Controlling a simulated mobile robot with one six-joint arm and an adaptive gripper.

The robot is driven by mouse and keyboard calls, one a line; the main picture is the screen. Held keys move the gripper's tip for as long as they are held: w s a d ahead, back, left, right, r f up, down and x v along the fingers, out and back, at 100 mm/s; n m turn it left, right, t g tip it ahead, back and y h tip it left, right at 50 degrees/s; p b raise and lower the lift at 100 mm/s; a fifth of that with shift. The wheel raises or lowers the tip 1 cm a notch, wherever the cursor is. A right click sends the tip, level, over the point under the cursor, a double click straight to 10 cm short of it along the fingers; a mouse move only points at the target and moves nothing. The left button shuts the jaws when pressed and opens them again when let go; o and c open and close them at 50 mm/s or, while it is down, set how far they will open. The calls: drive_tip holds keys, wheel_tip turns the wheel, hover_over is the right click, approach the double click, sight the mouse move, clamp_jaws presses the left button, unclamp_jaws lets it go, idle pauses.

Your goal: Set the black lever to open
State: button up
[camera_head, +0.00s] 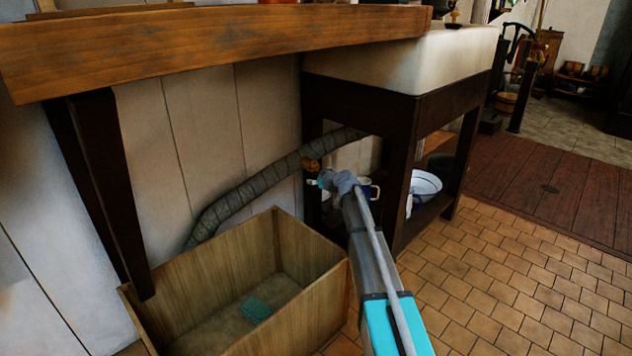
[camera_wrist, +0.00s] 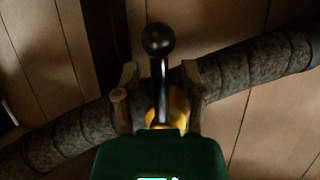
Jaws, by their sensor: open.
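The black lever (camera_wrist: 158,40) shows in the wrist view as a dark rod with a round ball knob, standing upright in the picture. Its foot is at a yellow brass valve (camera_wrist: 181,106) on the wrapped pipe. My gripper (camera_wrist: 160,88) is open, with one finger on each side of the lever's rod; I cannot tell whether either finger touches it. In the head view my gripper (camera_head: 320,182) is at the brass valve (camera_head: 311,163) under the sink. The lever cannot be made out there, and my gripper hides part of the valve area.
The grey wrapped pipe (camera_head: 245,195) runs along the panelled wall. A wooden box (camera_head: 318,312) with a small teal item (camera_head: 256,309) stands below it. A wooden counter (camera_head: 215,42) overhangs above. The dark sink stand (camera_head: 403,165) holds a white bowl (camera_head: 425,185) on its low shelf.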

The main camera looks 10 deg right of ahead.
clamp_jaws()
drive_tip(key=shift+a, duration=0.1)
